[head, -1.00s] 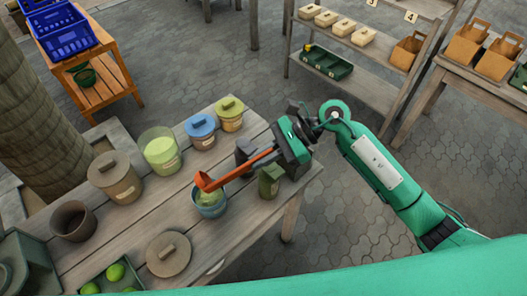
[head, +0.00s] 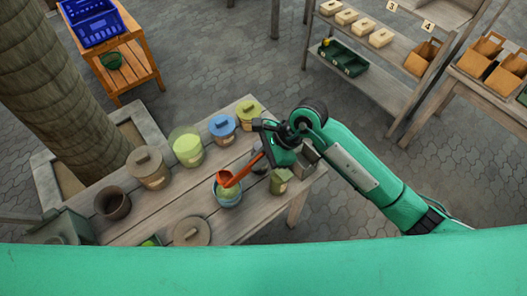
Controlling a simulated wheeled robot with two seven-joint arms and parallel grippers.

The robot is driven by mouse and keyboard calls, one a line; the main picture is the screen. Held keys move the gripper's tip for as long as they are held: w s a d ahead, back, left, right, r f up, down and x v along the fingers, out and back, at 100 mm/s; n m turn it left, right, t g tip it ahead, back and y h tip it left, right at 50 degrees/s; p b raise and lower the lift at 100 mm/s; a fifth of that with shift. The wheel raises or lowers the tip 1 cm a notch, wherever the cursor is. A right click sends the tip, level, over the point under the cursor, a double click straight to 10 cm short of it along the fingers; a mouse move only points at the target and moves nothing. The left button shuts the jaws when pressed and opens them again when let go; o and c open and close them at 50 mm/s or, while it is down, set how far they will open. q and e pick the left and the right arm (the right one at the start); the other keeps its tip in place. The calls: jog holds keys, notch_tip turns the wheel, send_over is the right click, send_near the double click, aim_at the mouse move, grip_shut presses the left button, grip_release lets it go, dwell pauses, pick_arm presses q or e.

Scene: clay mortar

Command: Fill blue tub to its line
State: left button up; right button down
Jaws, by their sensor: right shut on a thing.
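The blue tub (head: 229,199) stands open on the wooden table, with yellow-green stuff (head: 230,191) inside. Its fill line cannot be made out. My right gripper (head: 283,157) is shut on the handle of an orange-red scoop (head: 242,170), to the upper right of the tub. The scoop's bowl (head: 226,179) is over the tub's far rim and looks tilted; whether anything is in it cannot be told. A see-through container (head: 188,148) of light green stuff stands further back. My left gripper is not in view.
Tubs with a blue lid (head: 222,126) and a yellow lid (head: 247,110) stand at the back. A lidded brown pot (head: 148,168) and an open brown pot (head: 112,203) are at left.

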jog(key=s+a+r+t+h+p, duration=0.2)
jog(key=s+a+r+h+p, duration=0.1)
jog(key=a+h, duration=0.3)
jog(key=shift+s+a+n+h, duration=0.15)
jog(key=shift+a+n+h, duration=0.2)
jog(key=shift+a, duration=0.95)
dwell(0.8)
